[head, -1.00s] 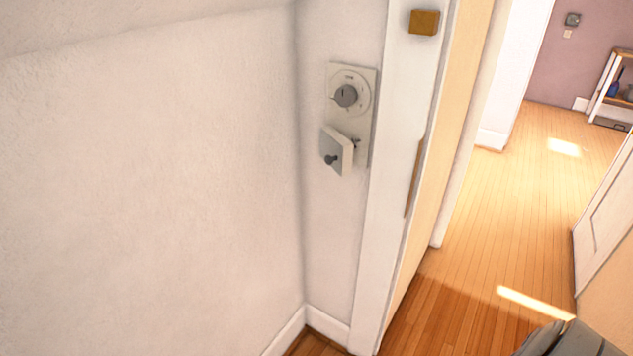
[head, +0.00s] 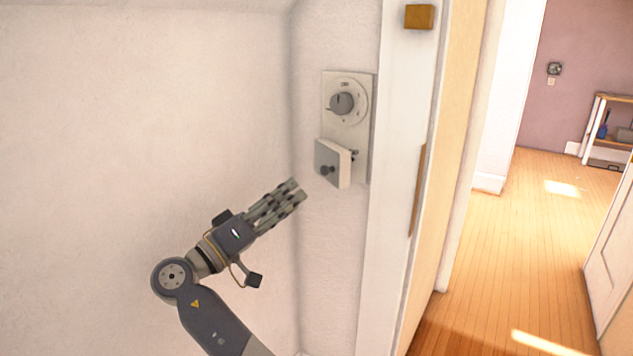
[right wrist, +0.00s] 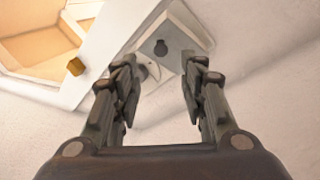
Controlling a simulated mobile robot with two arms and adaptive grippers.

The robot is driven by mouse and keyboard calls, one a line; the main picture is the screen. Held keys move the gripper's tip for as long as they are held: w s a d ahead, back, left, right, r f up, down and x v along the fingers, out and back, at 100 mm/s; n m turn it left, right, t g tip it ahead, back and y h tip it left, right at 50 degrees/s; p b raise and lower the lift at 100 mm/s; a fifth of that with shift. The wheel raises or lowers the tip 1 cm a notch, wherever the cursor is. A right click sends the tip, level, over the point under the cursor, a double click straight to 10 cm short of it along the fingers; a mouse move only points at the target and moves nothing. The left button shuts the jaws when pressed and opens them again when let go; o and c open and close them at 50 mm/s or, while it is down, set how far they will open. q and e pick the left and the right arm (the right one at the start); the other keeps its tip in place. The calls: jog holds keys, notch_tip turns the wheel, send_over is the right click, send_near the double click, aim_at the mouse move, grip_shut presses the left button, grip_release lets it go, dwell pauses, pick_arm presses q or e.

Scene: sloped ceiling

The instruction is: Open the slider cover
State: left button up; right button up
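My left gripper is not in view.
A white door frame (head: 401,110) with a brown block (head: 419,17) stands right of the panel. A plain wall (head: 130,120) is to the left. Beyond the doorway are open wooden floor (head: 520,240) and a shelf (head: 610,135).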

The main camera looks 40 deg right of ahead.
aim_at(323, 173)
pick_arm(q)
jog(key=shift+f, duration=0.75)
pick_arm(e)
jog(key=x, duration=0.9)
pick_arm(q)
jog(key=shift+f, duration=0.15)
pick_arm(e)
jog(key=shift+f, duration=0.1)
grip_shut()
